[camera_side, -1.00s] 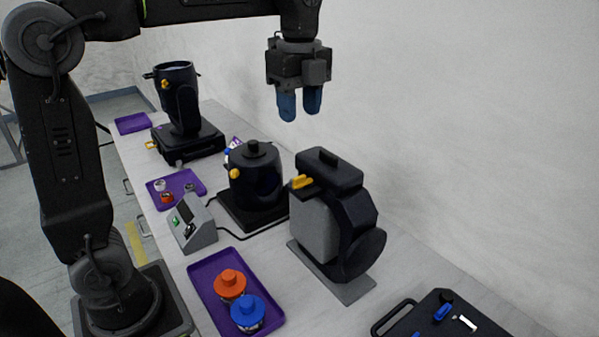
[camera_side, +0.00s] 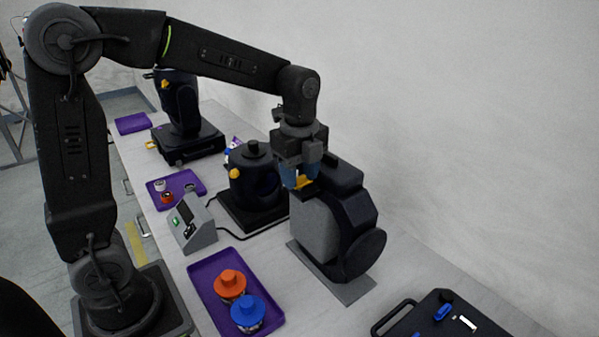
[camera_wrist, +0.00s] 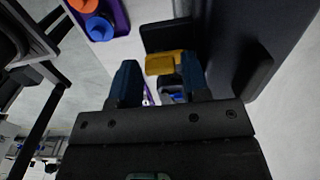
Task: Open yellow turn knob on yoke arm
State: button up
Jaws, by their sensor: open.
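A yellow knob (camera_side: 304,182) sticks out near the top of a black and grey unit (camera_side: 316,232) on the bench. In the wrist view the yellow knob (camera_wrist: 166,63) shows as a flat block in front of a dark plate. My gripper (camera_side: 298,174) points down over it with blue fingers. In the wrist view my gripper (camera_wrist: 159,76) is open, its two fingers apart, with the knob showing in the gap near the tips. I cannot tell whether either finger touches it. The gripper hides part of the unit's top in the side view.
A black pot-like can (camera_side: 254,180) stands close to the left, with a control box (camera_side: 192,225) before it. A purple tray (camera_side: 206,300) holds an orange-lidded jar (camera_side: 229,285) and a blue-lidded jar (camera_side: 247,314). A dark case (camera_side: 430,320) lies front right. A wall rises behind.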

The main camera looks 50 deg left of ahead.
jog(key=c, duration=0.6)
jog(key=shift+c, duration=0.2)
jog(key=shift+n, duration=0.3)
jog(key=n, duration=1.3)
jog(key=shift+n, duration=2.1)
